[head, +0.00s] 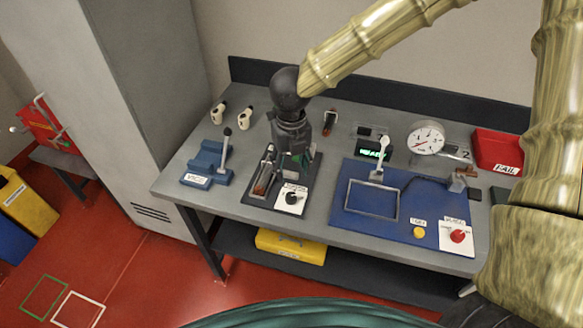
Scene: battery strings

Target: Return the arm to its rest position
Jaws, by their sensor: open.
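My arm (375,45), tan with ringed segments, reaches from the right over the grey bench. My gripper (287,163) hangs from its dark wrist, pointing down at the middle left of the bench. Its jaws are open. I cannot tell whether the fingers touch anything. The gripper hides the back of that fixture. A white panel with a black knob (291,199) is at the fixture's front right.
A blue vice (207,165) stands left of the gripper. A blue test board (350,218) with a metal frame, a lever (381,156) and a red knob (458,236) lies right. A gauge (427,138) and red FAIL bin (497,151) stand behind it. A grey cabinet (150,90) stands left.

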